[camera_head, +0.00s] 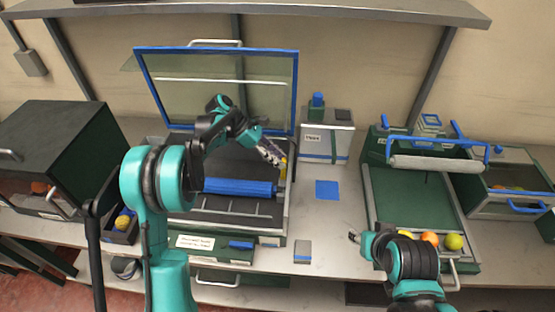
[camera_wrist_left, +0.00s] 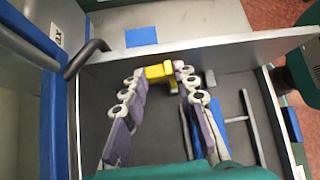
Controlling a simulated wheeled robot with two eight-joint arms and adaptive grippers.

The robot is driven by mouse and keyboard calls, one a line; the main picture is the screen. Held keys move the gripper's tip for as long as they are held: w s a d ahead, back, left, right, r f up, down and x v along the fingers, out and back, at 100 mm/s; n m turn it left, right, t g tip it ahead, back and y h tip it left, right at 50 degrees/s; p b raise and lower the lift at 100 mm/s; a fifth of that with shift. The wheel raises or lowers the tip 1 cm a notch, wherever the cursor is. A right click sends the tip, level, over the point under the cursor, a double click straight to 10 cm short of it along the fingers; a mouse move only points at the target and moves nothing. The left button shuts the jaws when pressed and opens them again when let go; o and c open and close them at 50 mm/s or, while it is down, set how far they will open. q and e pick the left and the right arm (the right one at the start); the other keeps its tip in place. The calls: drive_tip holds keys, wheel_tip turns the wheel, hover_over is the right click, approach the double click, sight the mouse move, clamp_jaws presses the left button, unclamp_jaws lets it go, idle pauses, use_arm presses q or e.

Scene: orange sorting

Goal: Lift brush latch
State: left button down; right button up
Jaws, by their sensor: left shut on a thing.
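The brush latch appears as a small yellow piece (camera_wrist_left: 157,72) at the inner side wall of the open machine in the left wrist view. A bit of yellow (camera_head: 283,167) also shows beside my left gripper in the head view. My left gripper (camera_head: 277,157) reaches into the machine from above. In the wrist view the left fingers (camera_wrist_left: 160,75) are on either side of the yellow latch and shut on it. A blue roller brush (camera_head: 240,187) lies across the machine. My right gripper (camera_head: 355,238) is over the table's front; its finger state is unclear.
The machine's blue-framed glass lid (camera_head: 220,80) stands open behind my left arm. To the right are a white box (camera_head: 327,138), a blue square (camera_head: 327,190) on the table, and a green tray (camera_head: 410,195) with fruit. A dark cabinet (camera_head: 60,150) stands left.

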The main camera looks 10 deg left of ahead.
use_arm(q)
drive_tip(key=shift+w+g, duration=0.25)
drive_tip(key=shift+g, duration=0.05)
idle(0.4)
drive_tip(key=c, duration=1.4)
unclamp_jaws()
drive_tip(key=shift+o, duration=0.2)
drive_tip(key=shift+w+f, duration=0.15)
